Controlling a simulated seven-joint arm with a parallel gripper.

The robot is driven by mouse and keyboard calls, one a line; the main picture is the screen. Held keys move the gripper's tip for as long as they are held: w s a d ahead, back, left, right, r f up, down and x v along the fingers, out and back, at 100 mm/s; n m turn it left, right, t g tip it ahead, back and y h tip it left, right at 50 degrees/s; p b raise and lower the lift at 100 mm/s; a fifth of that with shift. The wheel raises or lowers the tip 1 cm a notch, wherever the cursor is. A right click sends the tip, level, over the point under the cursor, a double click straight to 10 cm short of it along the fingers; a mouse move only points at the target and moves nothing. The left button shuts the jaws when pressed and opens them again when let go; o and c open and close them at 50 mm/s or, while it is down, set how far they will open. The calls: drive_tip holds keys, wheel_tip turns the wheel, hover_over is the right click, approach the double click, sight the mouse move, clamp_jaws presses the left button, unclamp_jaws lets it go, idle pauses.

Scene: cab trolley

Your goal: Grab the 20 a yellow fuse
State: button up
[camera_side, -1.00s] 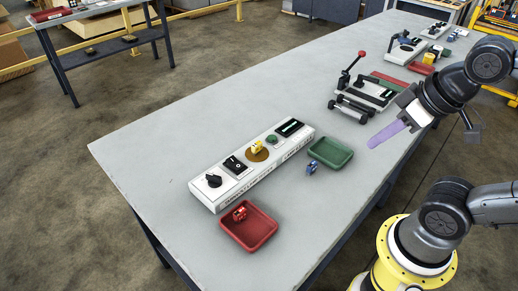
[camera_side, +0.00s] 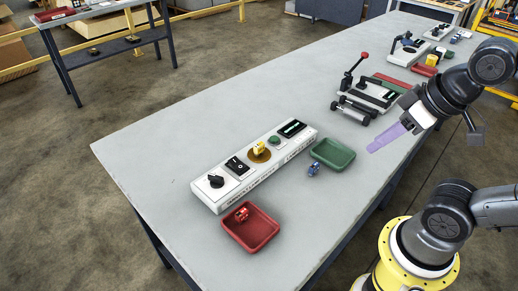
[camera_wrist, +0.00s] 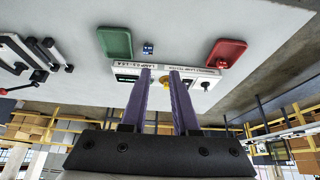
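A small yellow piece (camera_side: 259,148), which looks like the yellow fuse, sits on a round brown base on the white panel box (camera_side: 207,196). Its rating cannot be read. In the wrist view the yellow piece (camera_wrist: 165,82) shows between the fingers, well beyond them. My gripper (camera_side: 371,149) has purple fingers and hangs above the table's right side, to the right of the green tray and away from the panel. In the wrist view my gripper (camera_wrist: 159,72) has its fingers apart, with nothing between them.
A blue fuse (camera_side: 313,169) lies beside the green tray (camera_side: 346,166). A red fuse (camera_side: 241,214) lies in the red tray (camera_side: 271,239). The panel also carries a black knob (camera_side: 215,180) and a green button (camera_side: 274,140). A lever fixture (camera_side: 350,78) stands farther back. The left tabletop is clear.

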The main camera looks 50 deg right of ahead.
drive_tip(key=o, duration=0.3)
drive_tip(key=shift+o, duration=0.2)
